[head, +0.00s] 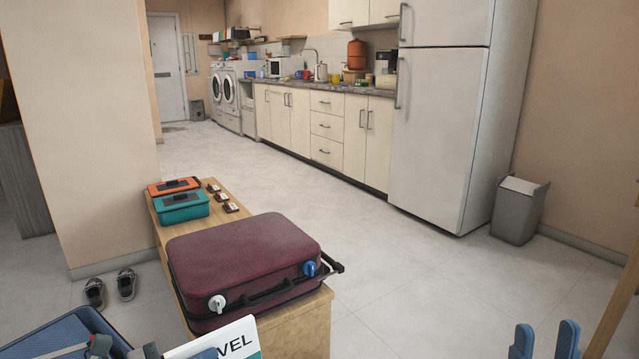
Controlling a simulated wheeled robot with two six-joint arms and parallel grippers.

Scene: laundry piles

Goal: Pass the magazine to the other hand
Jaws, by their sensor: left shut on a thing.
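The magazine (236,341), white with dark letters ending in "VEL" and a teal strip, shows at the bottom edge in front of the suitcase. Only its upper corner is in view; the rest is cut off by the frame. My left gripper (178,352) is at the bottom left, mostly cut off, shut on the magazine's left part. My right gripper (543,342) is at the bottom right, with two blue fingertips standing apart. It is open and empty, well to the right of the magazine.
A maroon suitcase (240,255) lies on a wooden bench (305,328), with a teal case (182,207) and an orange case (160,187) behind. A blue container-like thing (55,338) is at bottom left. Shoes (126,284) stand on the floor. Floor right of the bench is clear.

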